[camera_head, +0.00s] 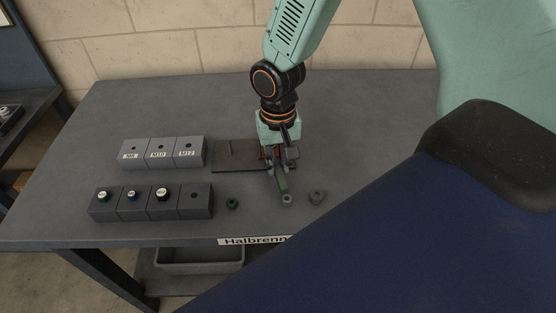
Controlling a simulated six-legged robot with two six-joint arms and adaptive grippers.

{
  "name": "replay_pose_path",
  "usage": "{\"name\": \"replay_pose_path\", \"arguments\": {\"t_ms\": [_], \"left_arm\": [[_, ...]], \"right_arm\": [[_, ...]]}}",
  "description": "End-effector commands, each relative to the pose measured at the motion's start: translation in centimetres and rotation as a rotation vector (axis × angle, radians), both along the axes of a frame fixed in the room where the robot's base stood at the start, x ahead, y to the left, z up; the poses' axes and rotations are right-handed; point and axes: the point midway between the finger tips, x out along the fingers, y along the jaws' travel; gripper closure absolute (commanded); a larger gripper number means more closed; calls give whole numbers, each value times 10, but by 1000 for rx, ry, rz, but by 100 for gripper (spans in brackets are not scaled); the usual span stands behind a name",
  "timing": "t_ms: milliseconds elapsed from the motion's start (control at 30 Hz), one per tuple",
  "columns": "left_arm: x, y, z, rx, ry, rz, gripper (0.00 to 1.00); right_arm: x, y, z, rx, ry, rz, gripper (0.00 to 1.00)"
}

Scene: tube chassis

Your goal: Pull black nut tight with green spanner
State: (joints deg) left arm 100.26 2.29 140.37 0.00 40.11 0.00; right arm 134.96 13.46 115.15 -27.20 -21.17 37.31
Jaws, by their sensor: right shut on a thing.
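My right gripper (279,160) reaches down from the top over the grey table. My left gripper is not in view.
Light grey blocks (160,160) marked M8, M10 and M12 stand behind.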

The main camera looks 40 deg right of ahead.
Motion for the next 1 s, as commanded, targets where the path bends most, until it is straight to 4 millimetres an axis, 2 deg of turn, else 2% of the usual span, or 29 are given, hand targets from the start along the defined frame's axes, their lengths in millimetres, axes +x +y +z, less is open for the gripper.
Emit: {"name": "replay_pose_path", "arguments": {"t_ms": [367, 400, 667, 1000], "left_arm": [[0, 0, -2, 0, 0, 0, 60], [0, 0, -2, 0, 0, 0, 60], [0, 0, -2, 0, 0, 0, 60], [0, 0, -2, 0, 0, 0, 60]], "right_arm": [[0, 0, -6, 0, 0, 0, 100], [0, 0, -6, 0, 0, 0, 80], [0, 0, -6, 0, 0, 0, 57], [0, 0, -4, 0, 0, 0, 55]]}}
